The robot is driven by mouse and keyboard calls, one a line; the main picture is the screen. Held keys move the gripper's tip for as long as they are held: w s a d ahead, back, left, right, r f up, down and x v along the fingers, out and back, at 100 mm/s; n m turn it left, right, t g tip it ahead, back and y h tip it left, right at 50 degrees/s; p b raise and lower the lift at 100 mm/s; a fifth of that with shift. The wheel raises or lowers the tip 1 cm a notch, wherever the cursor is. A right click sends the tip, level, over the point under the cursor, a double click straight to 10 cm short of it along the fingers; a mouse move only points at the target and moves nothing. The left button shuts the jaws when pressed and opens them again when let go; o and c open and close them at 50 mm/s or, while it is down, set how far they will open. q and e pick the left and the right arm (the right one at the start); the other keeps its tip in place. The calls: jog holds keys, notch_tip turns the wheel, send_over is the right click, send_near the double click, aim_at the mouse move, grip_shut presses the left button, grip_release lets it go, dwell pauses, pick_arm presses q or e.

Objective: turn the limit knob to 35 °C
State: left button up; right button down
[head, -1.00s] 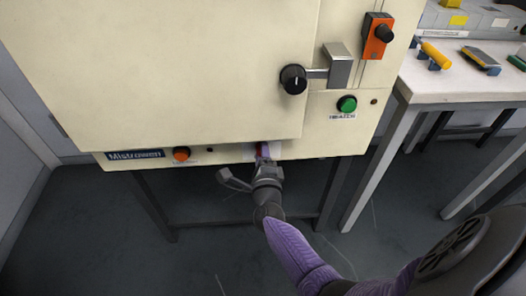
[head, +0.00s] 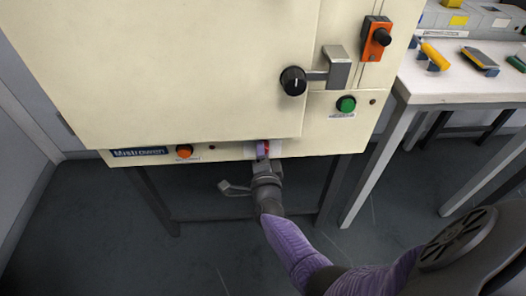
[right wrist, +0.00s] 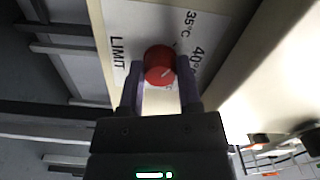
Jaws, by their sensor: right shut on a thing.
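The red limit knob (right wrist: 159,60) sits on a white label plate (right wrist: 122,18) on the oven's lower front strip. The plate reads LIMIT on the left, with 35 °C and 40 °C on the right in the right wrist view. A short white mark on the knob slants up and right; which value it meets I cannot tell exactly. My right gripper (right wrist: 160,80) is shut on the knob, one finger on each side. In the head view my right gripper (head: 262,151) reaches up from below and partly hides the knob (head: 267,147). My left gripper is not in view.
The oven door (head: 170,70) has a black-knobbed handle (head: 293,81) above. A green button (head: 346,104), an orange knob (head: 184,151) and an orange switch box (head: 376,40) are on the oven. A white table (head: 450,85) stands right. Space below the oven is open around its stand legs.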

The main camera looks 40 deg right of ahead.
dwell(0.4)
jog(key=c, duration=0.6)
grip_release()
jog(key=o, duration=0.3)
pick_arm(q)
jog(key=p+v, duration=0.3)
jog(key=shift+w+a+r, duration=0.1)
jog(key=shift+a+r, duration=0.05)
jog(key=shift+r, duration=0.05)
pick_arm(e)
jog(key=v, duration=1)
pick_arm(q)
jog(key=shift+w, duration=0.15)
